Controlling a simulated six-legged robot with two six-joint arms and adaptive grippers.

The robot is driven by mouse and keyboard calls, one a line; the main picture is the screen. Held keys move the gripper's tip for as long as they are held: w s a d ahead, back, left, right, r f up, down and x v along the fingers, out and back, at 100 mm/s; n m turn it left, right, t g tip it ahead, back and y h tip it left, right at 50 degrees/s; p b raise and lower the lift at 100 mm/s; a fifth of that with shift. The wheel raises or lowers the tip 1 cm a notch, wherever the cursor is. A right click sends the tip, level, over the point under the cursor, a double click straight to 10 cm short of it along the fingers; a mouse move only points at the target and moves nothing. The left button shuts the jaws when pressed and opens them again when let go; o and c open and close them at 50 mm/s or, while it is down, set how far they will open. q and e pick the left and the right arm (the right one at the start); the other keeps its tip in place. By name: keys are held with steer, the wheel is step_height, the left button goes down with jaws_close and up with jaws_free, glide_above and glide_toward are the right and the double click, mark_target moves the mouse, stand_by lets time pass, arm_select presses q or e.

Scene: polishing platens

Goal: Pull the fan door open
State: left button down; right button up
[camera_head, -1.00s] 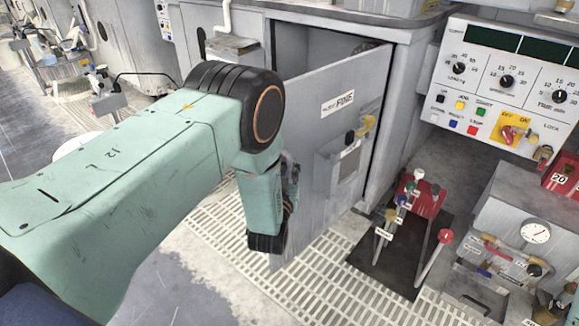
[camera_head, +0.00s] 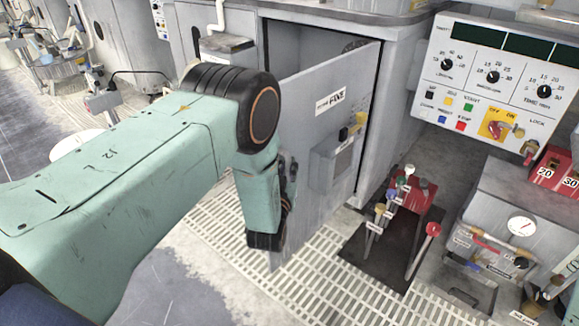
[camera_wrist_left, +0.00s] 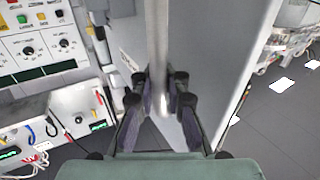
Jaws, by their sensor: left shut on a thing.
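The fan door (camera_head: 305,150) is a grey panel with a "FINE" label, standing partly open, with a dark gap behind its top. It also shows in the left wrist view (camera_wrist_left: 205,60). My left gripper (camera_head: 284,208) is at the door's free left side, low down. In the left wrist view my left gripper's dark fingers (camera_wrist_left: 160,100) are shut around a pale upright strip of the door; I cannot tell whether it is the edge or a bar. My arm hides part of the door's near side. My right gripper is not in view.
A control panel (camera_head: 495,85) with dials is at the upper right. A red lever stand (camera_head: 413,196) and a grey gauge unit (camera_head: 505,200) stand right of the door. Grated floor (camera_head: 310,285) lies below the door; open grey floor (camera_head: 190,285) is at the lower left.

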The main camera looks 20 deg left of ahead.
arm_select(q)
steer(key=shift+s+a+f, duration=0.25)
steer(key=shift+s+f, duration=0.1)
steer(key=c, duration=1.8)
jaws_free()
steer(key=o, duration=0.3)
steer(key=shift+s+r, duration=0.1)
steer(key=shift+r, duration=0.2)
steer(key=shift+o, duration=0.8)
steer(key=shift+w+d, duration=0.15)
steer(key=shift+w, duration=0.05)
steer(key=s+d, duration=0.2)
steer(key=s, duration=0.9)
steer(key=shift+s, duration=0.4)
steer(key=shift+d, duration=0.1)
steer(key=shift+f, duration=0.15)
